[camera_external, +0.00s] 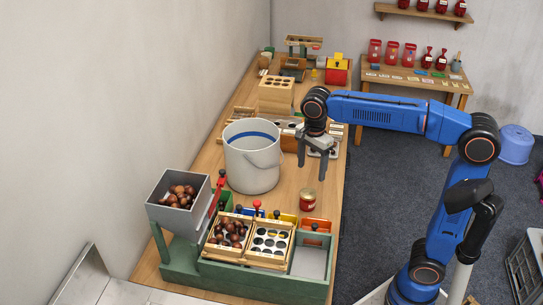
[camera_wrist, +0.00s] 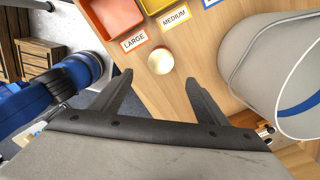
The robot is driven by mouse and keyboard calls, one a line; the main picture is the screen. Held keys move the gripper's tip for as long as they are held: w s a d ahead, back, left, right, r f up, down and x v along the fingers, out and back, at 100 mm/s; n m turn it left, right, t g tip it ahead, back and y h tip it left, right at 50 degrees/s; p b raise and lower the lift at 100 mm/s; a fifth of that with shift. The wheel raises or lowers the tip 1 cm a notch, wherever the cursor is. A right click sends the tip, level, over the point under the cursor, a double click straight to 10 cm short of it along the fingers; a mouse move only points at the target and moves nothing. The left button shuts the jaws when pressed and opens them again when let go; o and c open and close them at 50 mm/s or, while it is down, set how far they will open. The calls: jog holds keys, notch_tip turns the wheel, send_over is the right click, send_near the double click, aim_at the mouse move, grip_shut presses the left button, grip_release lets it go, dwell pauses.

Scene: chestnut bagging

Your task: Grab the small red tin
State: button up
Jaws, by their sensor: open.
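The small red tin (camera_external: 307,199) stands upright on the wooden bench, right of the big bucket, with a pale round top. In the wrist view its cream top (camera_wrist: 160,62) shows from above, just beyond the space between my fingertips. My gripper (camera_external: 312,168) is open, points down and is empty, above the tin and apart from it. In the wrist view both fingers of my gripper (camera_wrist: 158,77) are spread, with bare wood between them. The tin's red side is hidden in the wrist view.
A grey-white bucket (camera_external: 251,168) stands close left of my gripper. A green sorting frame (camera_external: 180,262) with wooden trays of chestnuts is in front. An orange bin (camera_wrist: 108,15) marked LARGE lies near the tin. The bench edge is close on the right.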

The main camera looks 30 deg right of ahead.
aim_at(308, 193)
notch_tip(308, 193, down, 9)
jog(key=shift+r, duration=0.1)
jog(key=shift+w+a+f, duration=0.1)
jog(key=shift+a+f, duration=0.05)
jog(key=shift+f, duration=1.2)
jog(key=shift+a+f, duration=0.1)
jog(key=shift+f, duration=1.25)
jog(key=shift+c, duration=0.6)
jog(key=c, duration=1.1)
